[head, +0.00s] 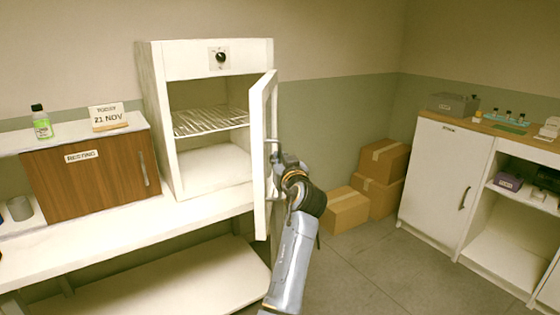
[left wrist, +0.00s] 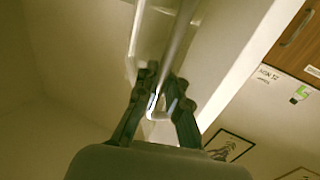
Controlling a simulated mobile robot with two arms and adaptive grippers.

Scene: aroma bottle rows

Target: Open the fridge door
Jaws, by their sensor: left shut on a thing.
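The white fridge (head: 205,58) stands on the bench, with a round black knob on its top panel. Its door (head: 262,150) is swung wide open on the right side, and the inside with a wire shelf (head: 208,120) shows. My left gripper (head: 277,165) is at the outer face of the door, shut on the door handle (left wrist: 180,40). In the left wrist view the gripper's dark fingers (left wrist: 162,88) sit around the metal bar of the handle. My right gripper is in neither view.
A brown wooden cabinet (head: 95,183) stands left of the fridge, with a green bottle (head: 41,123) and a date sign (head: 108,117) on top. Cardboard boxes (head: 347,209) lie on the floor behind my arm. A white cabinet (head: 441,175) stands at the right. Floor between is clear.

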